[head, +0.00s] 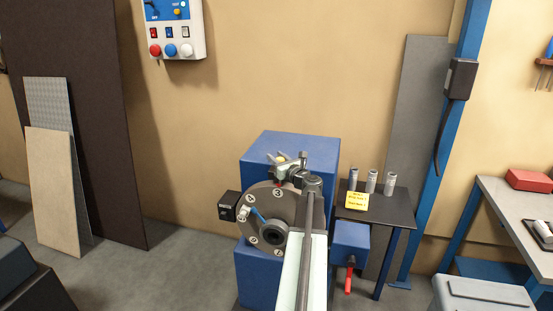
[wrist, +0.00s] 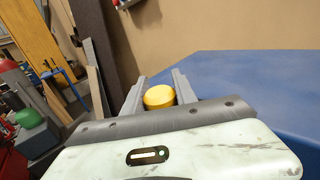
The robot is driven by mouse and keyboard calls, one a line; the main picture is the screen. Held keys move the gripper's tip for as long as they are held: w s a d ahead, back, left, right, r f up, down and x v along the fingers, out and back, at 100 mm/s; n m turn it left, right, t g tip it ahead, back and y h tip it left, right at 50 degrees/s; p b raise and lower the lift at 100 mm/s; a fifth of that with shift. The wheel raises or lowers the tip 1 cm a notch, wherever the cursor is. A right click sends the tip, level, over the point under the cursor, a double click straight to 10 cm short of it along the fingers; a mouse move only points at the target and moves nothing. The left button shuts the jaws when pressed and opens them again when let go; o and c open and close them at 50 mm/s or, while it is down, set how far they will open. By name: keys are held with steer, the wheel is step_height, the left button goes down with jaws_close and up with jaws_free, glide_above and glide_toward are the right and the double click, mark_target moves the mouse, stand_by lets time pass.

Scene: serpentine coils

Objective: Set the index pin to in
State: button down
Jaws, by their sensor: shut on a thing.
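The index pin shows as a round yellow knob (wrist: 159,97) in the wrist view, between the two grey fingers of my gripper (wrist: 158,86). My gripper is shut on this knob. In the head view my gripper (head: 279,158) is at the top of the grey numbered disc (head: 262,200), on the front of the blue machine (head: 290,144). The yellow knob is small there and partly hidden by my gripper. The pin's shaft is hidden, so I cannot tell whether the pin is in or out. My arm covers the disc's right side.
A black box (head: 229,205) sits at the disc's left edge. A blue box with a red handle (head: 348,279) is at the right. Behind it a dark table (head: 376,207) holds several metal cylinders and a yellow note (head: 356,200). A control box (head: 175,30) hangs on the wall.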

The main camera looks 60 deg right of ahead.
steer(key=c, duration=1)
jaws_free()
steer(key=shift+f, duration=0.15)
steer(key=v, duration=0.7)
steer(key=shift+s+a, duration=0.15)
steer(key=shift+s, duration=0.25)
